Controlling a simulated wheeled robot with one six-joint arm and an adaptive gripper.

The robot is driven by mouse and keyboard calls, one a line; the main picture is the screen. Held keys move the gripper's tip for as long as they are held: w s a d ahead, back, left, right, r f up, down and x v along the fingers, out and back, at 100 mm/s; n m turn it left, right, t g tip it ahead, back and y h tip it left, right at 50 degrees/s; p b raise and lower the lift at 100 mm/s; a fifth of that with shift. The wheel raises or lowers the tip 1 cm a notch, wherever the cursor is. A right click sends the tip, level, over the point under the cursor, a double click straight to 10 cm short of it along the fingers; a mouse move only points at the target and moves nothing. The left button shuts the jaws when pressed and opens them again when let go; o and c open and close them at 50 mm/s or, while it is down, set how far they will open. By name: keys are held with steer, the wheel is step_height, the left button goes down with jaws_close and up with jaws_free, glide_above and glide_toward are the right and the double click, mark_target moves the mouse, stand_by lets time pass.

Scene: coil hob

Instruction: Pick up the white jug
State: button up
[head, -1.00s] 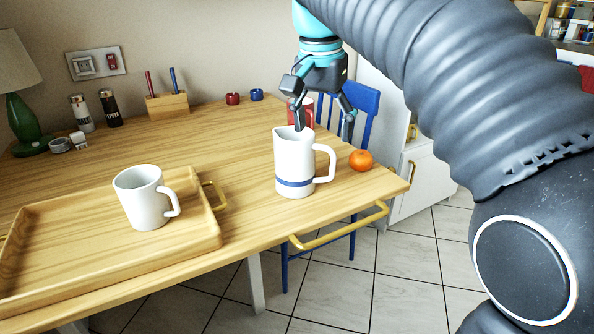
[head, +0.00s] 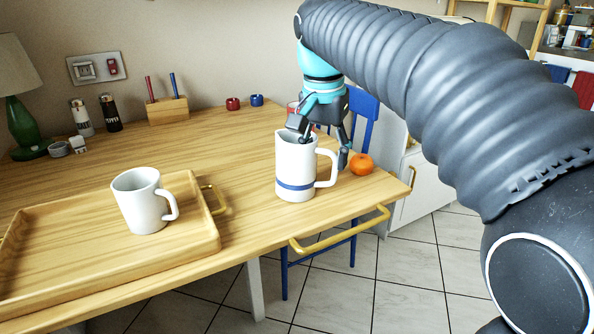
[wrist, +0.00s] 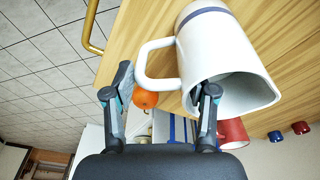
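The white jug (head: 296,170) with a blue band stands upright on the wooden table, its handle to the right. It also shows large in the wrist view (wrist: 222,50), with its open mouth facing the camera. My gripper (head: 322,150) is at the jug's rim from above, fingers apart. In the wrist view my gripper (wrist: 165,90) is open: one finger is at the jug's mouth, apparently inside it, and the other is beyond the handle. The handle lies between the two fingers. I cannot tell whether either finger touches the jug.
An orange (head: 361,164) lies just right of the jug, close to one finger. A red mug (wrist: 232,133) stands behind the jug. A tray (head: 205,240) with a white mug (head: 143,200) is at left. A brass rail (head: 340,232) runs along the table edge.

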jaws_close()
steer(key=shift+r, duration=0.15)
steer(key=shift+r+p, duration=0.5)
steer(key=shift+r, duration=1.25)
steer(key=shift+d+r, duration=0.15)
steer(key=shift+r, duration=0.15)
steer(key=d+r+p, duration=0.1)
steer(key=d+r, duration=0.5)
steer(key=d, duration=0.5)
steer(key=shift+r, duration=0.3)
steer(key=shift+w, duration=0.1)
